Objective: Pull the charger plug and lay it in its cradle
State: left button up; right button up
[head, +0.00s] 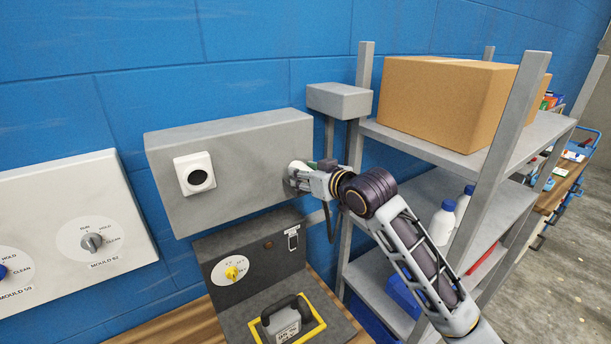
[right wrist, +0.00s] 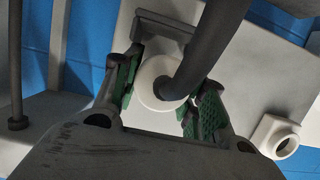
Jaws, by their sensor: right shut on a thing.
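My right gripper (head: 300,176) is at the right end of a grey wall box (head: 238,150). In the right wrist view its green-padded fingers (right wrist: 165,95) close on both sides of a round white plug (right wrist: 158,82). A thick dark cable (right wrist: 212,45) runs from the plug's middle. In the head view only a little white of the plug shows beyond the fingers. I cannot tell whether it is seated in a socket. A white square fitting with a round black face (head: 195,174) sits on the box's left part. I cannot make out the cradle for certain. My left gripper is not in view.
A grey shelf rack (head: 410,145) stands at right, with a cardboard carton (head: 450,97) on top. A small grey box (head: 339,101) on a post is close above my right gripper. A dark console (head: 262,255) with a yellow knob stands below.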

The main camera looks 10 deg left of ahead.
jog(key=shift+f, duration=1.25)
jog(key=o, duration=1)
jog(key=shift+s+g+h, duration=0.1)
jog(key=shift+g+h, duration=0.2)
jog(key=o, duration=0.3)
jog(key=shift+a+f, duration=0.1)
jog(key=shift+s, duration=0.1)
jog(key=shift+v, duration=1)
jog(key=shift+y, duration=0.4)
jog(key=shift+a+r+v, duration=0.15)
jog(key=shift+r+v, duration=0.2)
jog(key=shift+v, duration=1.4)
jog(key=shift+a+r+v, duration=0.1)
jog(key=shift+r+v, duration=0.2)
jog(key=shift+v, duration=1.45)
jog(key=shift+a+r+v, duration=0.15)
jog(key=shift+r+v, duration=0.2)
jog(key=shift+v, duration=1.4)
jog(key=shift+a, duration=0.1)
